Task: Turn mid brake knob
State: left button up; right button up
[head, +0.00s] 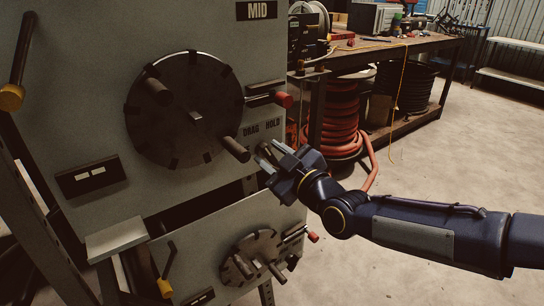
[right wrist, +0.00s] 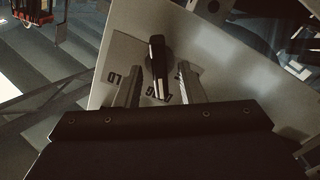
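The MID panel (head: 70,120) fills the left of the head view and carries a large dark disc (head: 185,110). Below and right of the disc is the DRAG HOLD label (head: 262,129). My right gripper (head: 264,153) is just below this label, close to the panel. In the right wrist view the dark brake knob (right wrist: 157,62) stands out from the label plate. The two fingers of my right gripper (right wrist: 157,82) are spread, one on each side of the knob, with gaps visible. In the head view the gripper largely hides the knob. My left gripper is not in view.
A red-tipped lever (head: 283,100) sticks out above the label. A peg (head: 236,149) projects from the disc's lower right. A lower panel has a smaller disc (head: 258,255). A workbench (head: 400,45) with a red hose reel (head: 340,115) stands behind. The floor at right is clear.

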jog(key=shift+w+a, duration=0.1)
grip_shut()
dwell(0.4)
jog(key=shift+f+m+b, duration=0.1)
jog(key=shift+m+b, duration=0.8)
jog(key=shift+m, duration=0.1)
jog(key=m+b, duration=0.2)
jog(key=shift+m, duration=0.3)
jog(key=m+b, duration=0.2)
jog(key=m, duration=0.1)
jog(key=shift+w+d+m, duration=0.1)
jog(key=shift+d+m, duration=0.1)
jog(key=shift+m, duration=0.1)
jog(key=shift+m+b, duration=1.4)
jog(key=shift+m, duration=0.4)
